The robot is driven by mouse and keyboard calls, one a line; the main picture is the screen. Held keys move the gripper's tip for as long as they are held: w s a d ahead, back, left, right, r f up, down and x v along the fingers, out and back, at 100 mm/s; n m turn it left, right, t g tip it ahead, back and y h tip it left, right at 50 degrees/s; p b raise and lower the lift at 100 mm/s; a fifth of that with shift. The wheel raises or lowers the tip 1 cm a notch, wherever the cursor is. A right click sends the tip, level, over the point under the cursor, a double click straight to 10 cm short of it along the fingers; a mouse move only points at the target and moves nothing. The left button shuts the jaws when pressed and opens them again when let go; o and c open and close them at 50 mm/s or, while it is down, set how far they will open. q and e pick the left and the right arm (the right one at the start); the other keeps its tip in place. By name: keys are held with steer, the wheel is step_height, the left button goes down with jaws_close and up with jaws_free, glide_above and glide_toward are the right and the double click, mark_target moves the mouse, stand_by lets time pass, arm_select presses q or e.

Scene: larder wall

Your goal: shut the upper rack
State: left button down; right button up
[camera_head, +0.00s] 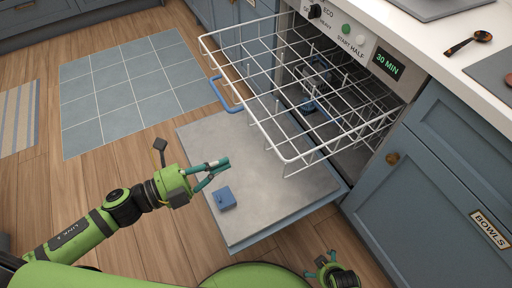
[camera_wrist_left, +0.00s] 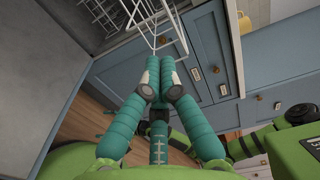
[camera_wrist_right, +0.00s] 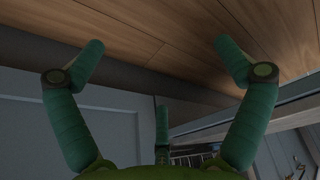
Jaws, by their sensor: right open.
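The upper rack (camera_head: 262,122) is a white wire basket, pulled well out of the dishwasher over its lowered door. A blue handle (camera_head: 226,95) sits on its front edge. White rack wires also show in the left wrist view (camera_wrist_left: 150,14). My left gripper (camera_head: 227,164) is over the door, left of the rack's near front corner and apart from the handle. Its fingertips meet in the left wrist view (camera_wrist_left: 160,62), with nothing seen between them. My right gripper (camera_head: 325,265) is low at the bottom edge; the right wrist view (camera_wrist_right: 160,47) shows its fingers spread and empty.
The lowered door (camera_head: 290,205) lies below the rack, with a small blue block (camera_head: 224,197) on it. A grey-blue mat (camera_head: 130,85) lies on the open wooden floor at left.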

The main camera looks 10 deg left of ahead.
mark_target(267, 143)
arm_select(q)
steer(key=x, duration=0.8)
steer(key=shift+w+p, duration=0.15)
steer(key=shift+p, duration=0.2)
steer(key=shift+w+d, duration=0.25)
steer(key=shift+d, duration=0.25)
arm_select(e)
steer(key=shift+w+f, duration=0.15)
arm_select(q)
steer(key=shift+w, duration=0.15)
arm_select(e)
steer(key=shift+d, duration=0.15)
